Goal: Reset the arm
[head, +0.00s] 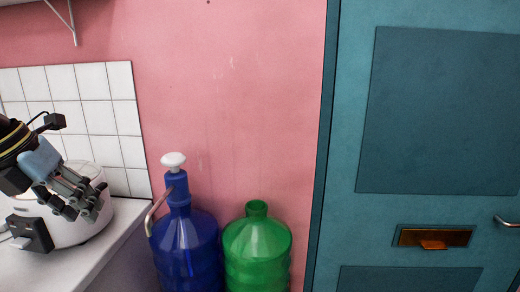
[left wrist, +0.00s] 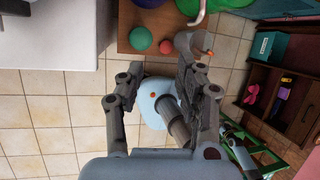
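My left gripper (head: 82,208) is at the far left of the head view, in front of a white rounded cooker (head: 70,232) on the counter. Its fingers hide part of the cooker; I cannot tell whether they touch it. In the left wrist view the two fingers of my left gripper (left wrist: 160,62) stand wide apart with nothing held between them. Beyond them are the tiled floor and a brown board. My right gripper shows in neither view.
A blue bottle with a pump (head: 184,240) and a green bottle (head: 257,248) stand right of the white counter (head: 125,222). A teal door (head: 440,110) is at right. The wrist view shows a green ball (left wrist: 141,39), a red ball (left wrist: 166,47) and a brown shelf (left wrist: 262,75).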

